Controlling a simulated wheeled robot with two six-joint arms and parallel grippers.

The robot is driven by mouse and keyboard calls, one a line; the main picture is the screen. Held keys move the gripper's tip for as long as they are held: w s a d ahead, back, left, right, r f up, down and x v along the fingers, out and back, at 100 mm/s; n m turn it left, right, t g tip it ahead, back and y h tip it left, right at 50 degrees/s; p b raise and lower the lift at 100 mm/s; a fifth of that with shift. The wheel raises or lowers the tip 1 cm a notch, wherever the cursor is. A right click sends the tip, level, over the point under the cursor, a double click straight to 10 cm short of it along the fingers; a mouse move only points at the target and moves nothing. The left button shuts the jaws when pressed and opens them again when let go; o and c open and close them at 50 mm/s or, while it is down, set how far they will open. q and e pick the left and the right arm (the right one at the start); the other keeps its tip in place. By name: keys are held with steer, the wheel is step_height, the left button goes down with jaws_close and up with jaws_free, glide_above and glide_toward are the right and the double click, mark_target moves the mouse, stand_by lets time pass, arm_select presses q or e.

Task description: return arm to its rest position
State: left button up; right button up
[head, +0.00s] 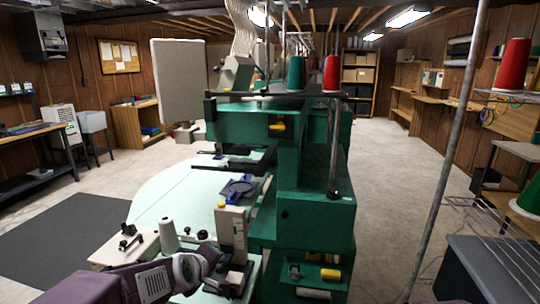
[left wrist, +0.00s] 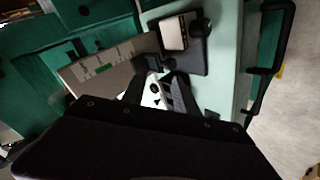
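My left arm (head: 150,283), purple with a white label, comes in at the bottom left of the head view. Its wrist reaches the front of the green machine (head: 315,215), beside an upright cream block with a scale (head: 232,235). In the left wrist view, my left gripper (left wrist: 157,88) has two dark fingers standing apart. Between them I see a pale part with dark knobs, which seems to belong to the machine behind; I see nothing clamped. The cream block also shows in the left wrist view (left wrist: 110,72), close to the fingers. My right arm and gripper are not in view.
A pale green table (head: 165,195) with a cream thread cone (head: 168,236) lies close to my left arm. Green (head: 295,75) and red (head: 332,74) cones stand on the machine. A grey pole (head: 452,150) rises at right. Floor is open at left, around a dark mat (head: 65,240).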

arm_select(q)
steer(key=s+a+f+m+g, duration=0.1)
steer(key=s+f+m+g, duration=0.3)
steer(key=s+f, duration=0.45)
steer(key=s+a+f+m+g, duration=0.1)
steer(key=s+f+m+g, duration=0.4)
steer(key=s, duration=0.7)
step_height(320, 180, up, 15)
steer(key=s+m+p, duration=0.1)
steer(key=p, duration=1.5)
steer(key=shift+s+a+f+y, duration=0.15)
steer(key=shift+s+a+y, duration=0.2)
steer(key=shift+y, duration=0.05)
